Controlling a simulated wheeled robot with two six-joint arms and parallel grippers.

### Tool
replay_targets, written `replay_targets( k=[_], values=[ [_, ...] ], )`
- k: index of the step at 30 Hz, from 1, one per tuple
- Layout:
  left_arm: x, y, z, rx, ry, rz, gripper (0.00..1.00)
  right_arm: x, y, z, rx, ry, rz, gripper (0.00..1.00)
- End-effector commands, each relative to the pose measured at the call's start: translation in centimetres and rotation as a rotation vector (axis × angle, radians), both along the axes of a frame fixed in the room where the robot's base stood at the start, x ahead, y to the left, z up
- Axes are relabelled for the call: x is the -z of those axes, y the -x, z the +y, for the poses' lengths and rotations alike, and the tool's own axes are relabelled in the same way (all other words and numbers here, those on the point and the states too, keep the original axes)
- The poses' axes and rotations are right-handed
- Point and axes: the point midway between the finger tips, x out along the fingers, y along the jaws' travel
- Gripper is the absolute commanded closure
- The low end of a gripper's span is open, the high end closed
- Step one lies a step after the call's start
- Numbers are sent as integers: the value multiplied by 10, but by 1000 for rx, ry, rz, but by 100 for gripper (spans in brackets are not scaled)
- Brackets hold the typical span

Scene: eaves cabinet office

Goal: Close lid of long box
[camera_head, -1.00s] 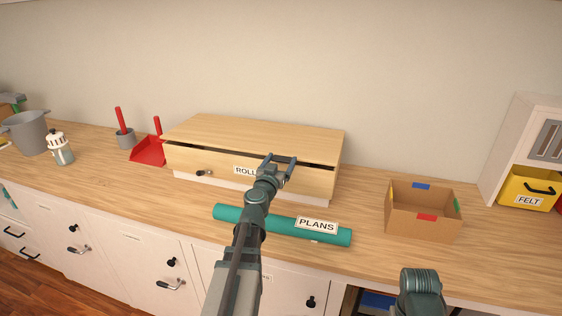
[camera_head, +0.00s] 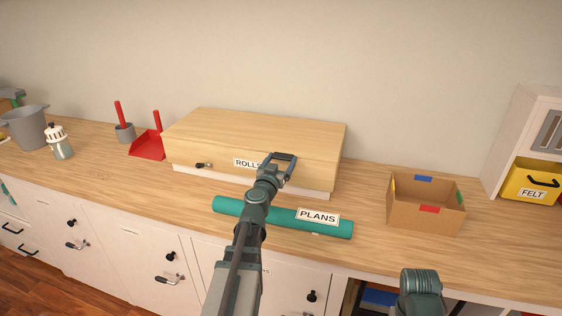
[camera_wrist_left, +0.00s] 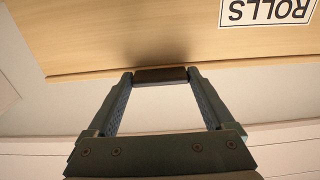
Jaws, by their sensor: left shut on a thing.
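The long box (camera_head: 255,130) is pale wood with a "ROLLS" label (camera_head: 247,163) on its front and a white base strip. It stands on the counter against the wall. Its top meets the front panel with no dark gap showing. A black knob (camera_head: 203,165) is on the left of the front. My left gripper (camera_head: 280,160) is at the right part of the front, its fingers against the panel. In the left wrist view a dark bar (camera_wrist_left: 160,75) spans between its fingertips at the panel's edge. My right gripper is out of view.
A teal tube marked "PLANS" (camera_head: 270,214) lies in front of the box, under my left arm. An open cardboard box (camera_head: 420,218) is to the right. Bare counter lies between.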

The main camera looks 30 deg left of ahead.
Motion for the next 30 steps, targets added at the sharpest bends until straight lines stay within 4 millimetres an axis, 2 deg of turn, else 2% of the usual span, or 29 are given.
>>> replay_targets(
  k=[6,7,8,20,30],
  values=[
    [1,2,-2,2,-5,2,100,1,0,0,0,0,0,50],
    [1,2,-2,2,-5,2,7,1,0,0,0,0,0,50],
    [1,2,-2,2,-5,2,2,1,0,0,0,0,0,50],
    [0,5,-3,2,-3,2,0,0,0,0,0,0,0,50],
    [0,36,-19,9,-3,2,0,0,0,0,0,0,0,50]
  ],
)
